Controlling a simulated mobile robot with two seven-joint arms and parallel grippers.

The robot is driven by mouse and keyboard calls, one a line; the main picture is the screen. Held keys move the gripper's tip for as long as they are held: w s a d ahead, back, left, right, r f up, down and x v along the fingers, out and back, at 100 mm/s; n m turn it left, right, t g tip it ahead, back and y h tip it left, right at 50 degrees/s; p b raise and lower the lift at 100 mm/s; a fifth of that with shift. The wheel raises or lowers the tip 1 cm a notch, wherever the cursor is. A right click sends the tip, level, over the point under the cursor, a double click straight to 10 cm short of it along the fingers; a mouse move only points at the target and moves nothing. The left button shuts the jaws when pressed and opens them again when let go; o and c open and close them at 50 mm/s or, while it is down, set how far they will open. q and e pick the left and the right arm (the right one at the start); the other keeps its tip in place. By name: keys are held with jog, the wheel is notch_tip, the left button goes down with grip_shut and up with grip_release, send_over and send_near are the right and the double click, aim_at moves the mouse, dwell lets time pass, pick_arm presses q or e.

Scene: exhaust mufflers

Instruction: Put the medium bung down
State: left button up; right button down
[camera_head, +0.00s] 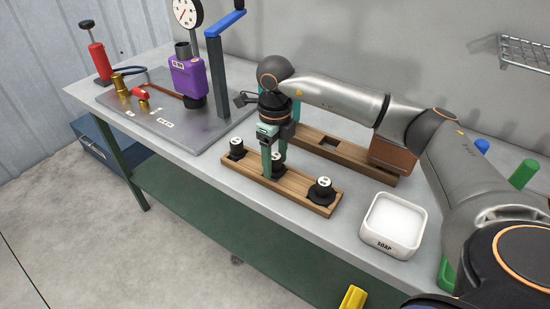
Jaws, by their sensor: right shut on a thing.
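The medium bung (279,158) is a black stopper with a pale top, at the middle of the front wooden rack (257,177). My right gripper (273,164) points down over it, with its green fingers shut on it. The fingers hide part of the bung, and I cannot tell whether it is fully seated in the rack. A smaller black bung (237,149) stands at the rack's left end, and a larger one (322,191) at its right end. My left gripper is not in view.
A second wooden rack (355,164) lies behind. A white soap dish (393,226) stands at the right. A metal plate (165,122) at the left bears a purple muffler block (187,78), a blue-handled press (217,75) and a gauge. The bench (226,190) is bare left of the front rack.

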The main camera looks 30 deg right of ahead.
aim_at(275, 157)
jog(key=shift+f+b, duration=0.3)
jog(key=shift+f, duration=0.1)
jog(key=c, duration=0.6)
grip_release()
jog(key=o, duration=0.5)
jog(key=shift+r, duration=0.35)
notch_tip(275, 157, up, 12)
jog(key=shift+r+p, duration=0.15)
jog(key=shift+p, duration=0.35)
